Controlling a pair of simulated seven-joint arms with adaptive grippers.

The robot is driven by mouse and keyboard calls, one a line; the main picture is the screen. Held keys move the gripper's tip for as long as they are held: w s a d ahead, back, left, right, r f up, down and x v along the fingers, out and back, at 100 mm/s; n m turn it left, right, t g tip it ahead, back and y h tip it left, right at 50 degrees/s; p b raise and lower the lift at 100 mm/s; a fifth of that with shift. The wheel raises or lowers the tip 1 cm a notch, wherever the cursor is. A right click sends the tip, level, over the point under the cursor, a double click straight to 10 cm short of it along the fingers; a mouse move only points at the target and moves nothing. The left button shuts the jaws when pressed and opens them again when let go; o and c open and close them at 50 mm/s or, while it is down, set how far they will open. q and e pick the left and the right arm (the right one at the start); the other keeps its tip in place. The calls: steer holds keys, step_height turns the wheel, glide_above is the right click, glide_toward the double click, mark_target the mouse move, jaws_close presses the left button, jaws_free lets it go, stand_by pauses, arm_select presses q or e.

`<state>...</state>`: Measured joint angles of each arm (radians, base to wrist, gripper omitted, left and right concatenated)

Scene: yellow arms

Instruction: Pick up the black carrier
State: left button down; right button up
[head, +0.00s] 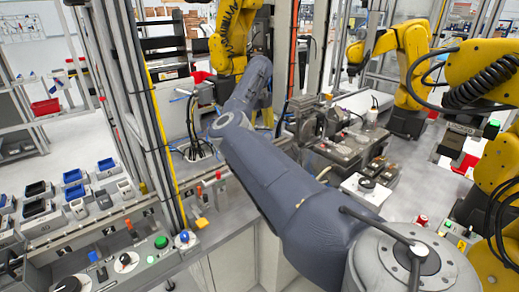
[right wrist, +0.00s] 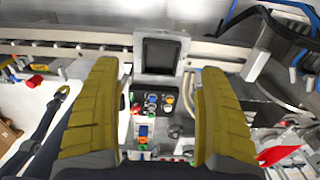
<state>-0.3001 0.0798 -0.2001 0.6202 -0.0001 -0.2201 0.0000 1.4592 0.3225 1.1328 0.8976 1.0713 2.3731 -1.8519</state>
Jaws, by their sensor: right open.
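Several small grey carriers stand in rows at the left of the head view, some with black inserts and some with blue. One black carrier (head: 38,189) is in the back row at the left. In the right wrist view, my right gripper (right wrist: 158,67) is open, its two ribbed olive fingers wide apart. Between and beyond the fingertips is a grey-framed black square (right wrist: 161,54); I cannot tell whether it is a carrier. Nothing is held. I cannot make out the right gripper clearly in the head view. My left gripper is not seen.
A panel of buttons (right wrist: 150,104) lies between the fingers. A red wedge-shaped thing (right wrist: 277,155) and cables are at the right. In the head view, a button console (head: 120,262) is at the lower left, and metal posts stand beside the carriers. Yellow arms (head: 400,55) stand at the right.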

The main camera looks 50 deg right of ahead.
steer(key=shift+s+f, duration=0.2)
steer(key=shift+f, duration=3.15)
steer(key=shift+c, duration=0.5)
steer(key=c, duration=1.4)
steer(key=shift+r, duration=0.15)
steer(key=shift+c, duration=0.2)
